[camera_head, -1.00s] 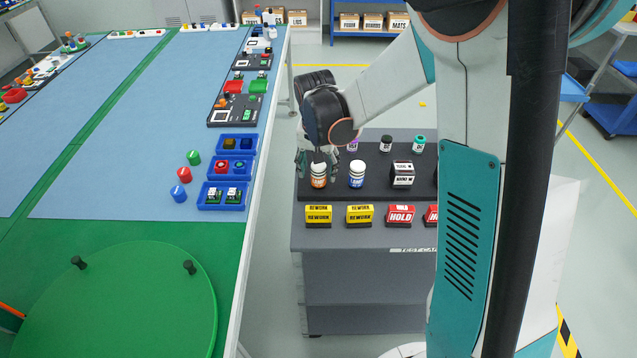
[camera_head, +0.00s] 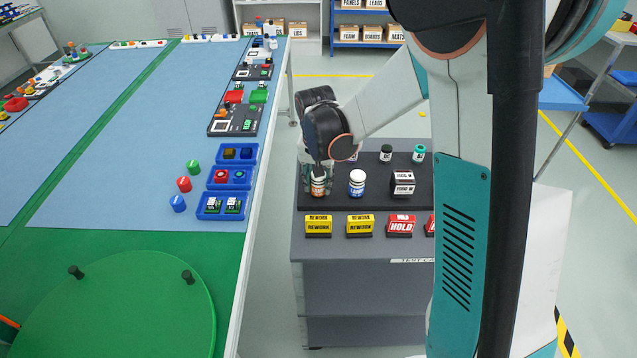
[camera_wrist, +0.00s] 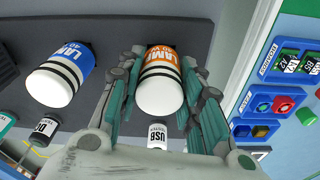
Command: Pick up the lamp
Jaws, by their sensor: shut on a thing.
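The lamp with the orange label (camera_wrist: 161,80) stands on the dark raised board of the test cart, with a white top and black bands. In the head view the orange lamp (camera_head: 318,184) is partly covered by my gripper (camera_head: 318,176). In the wrist view my gripper (camera_wrist: 158,100) has a finger on each side of this lamp and is shut on it. A second lamp with a blue label (camera_wrist: 62,74) stands beside it, apart from my fingers. It also shows in the head view (camera_head: 357,183).
Yellow REWORK blocks (camera_head: 318,226) and red HOLD blocks (camera_head: 400,226) line the cart's front. A black-and-white block (camera_head: 403,183) stands right of the lamps. The blue and green table (camera_head: 120,150) with blue trays (camera_head: 221,216) lies to the left.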

